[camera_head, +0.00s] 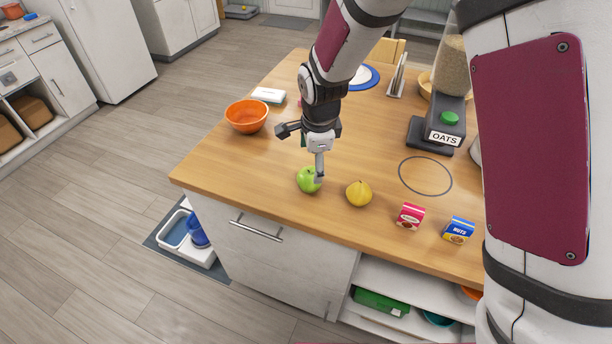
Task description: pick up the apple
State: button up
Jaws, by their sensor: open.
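A green apple (307,181) sits on the wooden counter (240,170) near its front edge. My gripper (303,157) is above and at the apple, pointing down. One finger reaches down over the apple's right side and hides part of it; the other finger sticks out to the left, clear of the apple. The gripper is open. I cannot tell whether the right finger touches the apple.
A yellow pear-like fruit (359,194) stands just right of the apple. A red box (410,215) and a blue nuts box (459,230) are farther right. An orange bowl (246,116) is at the left, and an oats dispenser (440,122) stands behind. The counter's left front is clear.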

aim_at(313, 174)
jog(key=p+x, duration=0.1)
jog(key=x, duration=0.9)
jog(key=shift+s+d, duration=0.1)
jog(key=c, duration=1.3)
